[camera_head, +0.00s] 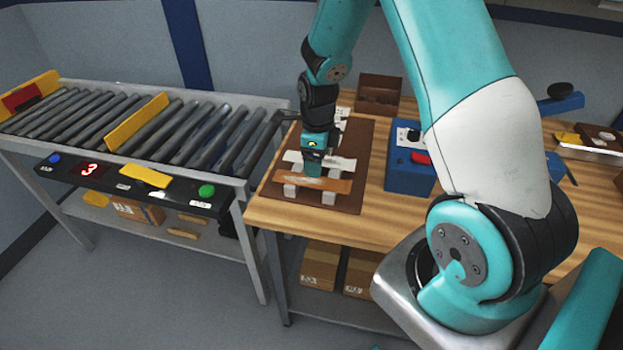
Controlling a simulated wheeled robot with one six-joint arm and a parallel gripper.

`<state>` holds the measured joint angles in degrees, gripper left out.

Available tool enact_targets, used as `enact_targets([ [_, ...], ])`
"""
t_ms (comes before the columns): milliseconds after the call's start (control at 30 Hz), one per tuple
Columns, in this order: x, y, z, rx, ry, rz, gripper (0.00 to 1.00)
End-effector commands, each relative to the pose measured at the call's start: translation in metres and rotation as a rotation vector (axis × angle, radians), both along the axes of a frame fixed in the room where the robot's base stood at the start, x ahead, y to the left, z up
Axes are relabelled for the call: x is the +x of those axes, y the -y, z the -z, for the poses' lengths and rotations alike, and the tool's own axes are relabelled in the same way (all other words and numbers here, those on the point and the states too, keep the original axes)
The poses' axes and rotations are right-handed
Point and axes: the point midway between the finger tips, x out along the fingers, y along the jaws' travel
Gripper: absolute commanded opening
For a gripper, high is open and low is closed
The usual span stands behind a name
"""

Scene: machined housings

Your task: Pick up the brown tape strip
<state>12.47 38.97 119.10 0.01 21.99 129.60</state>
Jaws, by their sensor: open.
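A brown strip (336,186), which looks like the tape strip, lies across pale grey blocks (329,197) on a dark brown mat (353,207) on the wooden table. It has a lighter patch along it. My gripper (313,172) points down just above and behind the middle of the strip. The jaws are open. The fingertips are small here and partly merge with the strip, so I cannot tell whether they touch it. A whitish piece (342,163) lies behind the strip, partly hidden by my gripper.
A blue box (405,180) with a red part stands right of the mat. A brown open bin (379,87) stands behind. A roller conveyor (190,135) with yellow bars and a button panel is at left. Cartons (320,265) sit on the shelf below the table.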

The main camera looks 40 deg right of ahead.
Motion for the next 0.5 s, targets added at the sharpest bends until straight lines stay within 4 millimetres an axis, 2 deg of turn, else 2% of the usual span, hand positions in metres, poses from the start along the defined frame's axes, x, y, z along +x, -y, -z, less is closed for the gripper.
enact_targets([
  [167,-0.001,0.0,0.01,0.001,-0.002,0.0,0.78],
  [500,-0.005,0.0,0.053,0.0,0.0,-0.001,0.78],
])
